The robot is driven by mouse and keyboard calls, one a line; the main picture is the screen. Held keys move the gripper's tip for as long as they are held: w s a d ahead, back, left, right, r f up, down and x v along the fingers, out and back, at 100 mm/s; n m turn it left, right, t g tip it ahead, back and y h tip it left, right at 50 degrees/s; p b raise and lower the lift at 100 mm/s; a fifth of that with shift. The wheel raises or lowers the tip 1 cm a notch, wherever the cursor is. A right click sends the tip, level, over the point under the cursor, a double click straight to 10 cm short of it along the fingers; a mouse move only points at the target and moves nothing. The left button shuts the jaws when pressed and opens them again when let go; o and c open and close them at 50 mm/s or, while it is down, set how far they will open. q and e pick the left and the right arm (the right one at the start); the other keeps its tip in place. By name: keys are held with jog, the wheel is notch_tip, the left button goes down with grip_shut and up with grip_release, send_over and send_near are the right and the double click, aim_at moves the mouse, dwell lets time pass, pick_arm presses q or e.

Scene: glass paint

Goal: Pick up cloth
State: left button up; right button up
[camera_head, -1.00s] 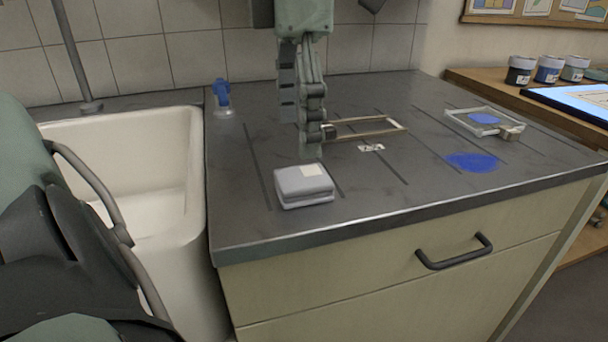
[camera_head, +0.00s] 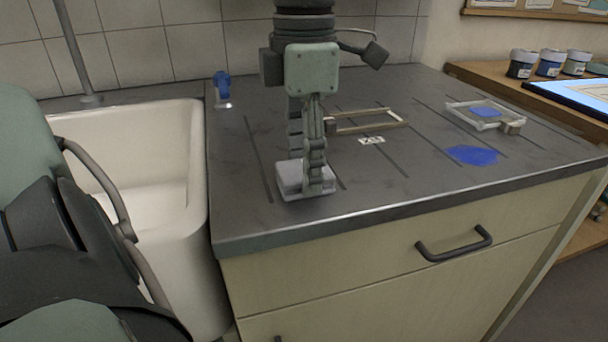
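The cloth (camera_head: 287,181) is a light grey folded pad lying on the dark worktop near its front edge, right of the sink. My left gripper (camera_head: 305,172) points straight down over the cloth. One finger stands at the cloth's near side and covers its right part. The other finger is farther back, and its tip is hidden behind the cloth. The fingers look apart, with the cloth between them. Whether they touch it cannot be told. My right gripper is not in view.
A white sink (camera_head: 150,135) is at the left. A blue-topped bottle (camera_head: 222,88) stands behind. Paint jars (camera_head: 549,63) stand beyond.

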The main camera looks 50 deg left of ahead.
pick_arm(q)
jog(key=c, duration=0.5)
jog(key=shift+r, duration=0.2)
